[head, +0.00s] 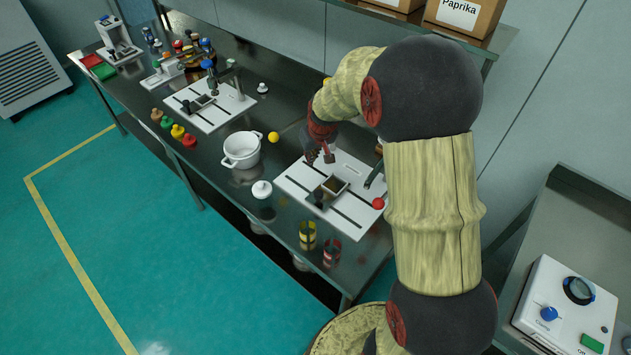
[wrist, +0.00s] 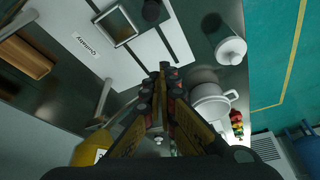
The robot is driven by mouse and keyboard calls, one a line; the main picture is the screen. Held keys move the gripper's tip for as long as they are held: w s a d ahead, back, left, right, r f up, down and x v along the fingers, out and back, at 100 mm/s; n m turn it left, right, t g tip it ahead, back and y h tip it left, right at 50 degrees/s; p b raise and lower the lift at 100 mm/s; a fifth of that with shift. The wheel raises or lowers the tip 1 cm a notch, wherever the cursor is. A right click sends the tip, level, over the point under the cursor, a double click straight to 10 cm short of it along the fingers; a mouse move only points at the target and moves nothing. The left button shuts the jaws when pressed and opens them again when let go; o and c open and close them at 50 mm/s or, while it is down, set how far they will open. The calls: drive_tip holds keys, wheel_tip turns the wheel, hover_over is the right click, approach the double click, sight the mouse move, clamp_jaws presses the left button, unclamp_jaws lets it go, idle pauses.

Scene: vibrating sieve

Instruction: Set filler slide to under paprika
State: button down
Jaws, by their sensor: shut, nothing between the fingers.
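A near white slotted board (head: 350,217) on the dark counter carries a small open square frame with a black knob; this looks like a slide (head: 334,185). The slide also shows in the wrist view (wrist: 115,25), beside the black knob (wrist: 152,10). A cardboard box labelled Paprika (head: 460,16) stands on the upper shelf. My gripper (head: 322,156) is over the far left edge of this board. In the wrist view my gripper (wrist: 163,68) is shut and empty, apart from slide and knob. A second board with a similar slide (head: 200,103) stands farther back; I cannot tell which is the filler slide.
A white pot (head: 241,150) and lidded white jar (head: 262,189) stand left of the near board. A red ball (head: 378,203) is at its right edge. Two small jars (head: 307,235) stand near the front edge. Several coloured shakers (head: 177,131) stand farther left.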

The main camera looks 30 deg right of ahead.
drive_tip(key=f, duration=0.1)
drive_tip(key=w+d+f, duration=0.1)
drive_tip(key=f, duration=0.1)
drive_tip(key=d+f, duration=0.1)
drive_tip(key=shift+w+f, duration=0.2)
drive_tip(key=shift+w, duration=0.05)
drive_tip(key=b+x, duration=0.2)
drive_tip(key=x, duration=0.8)
drive_tip(key=shift+s+f, duration=0.15)
drive_tip(key=shift+s+a+b, duration=0.2)
drive_tip(key=shift+s+b, duration=0.3)
drive_tip(key=shift+s, duration=1.4)
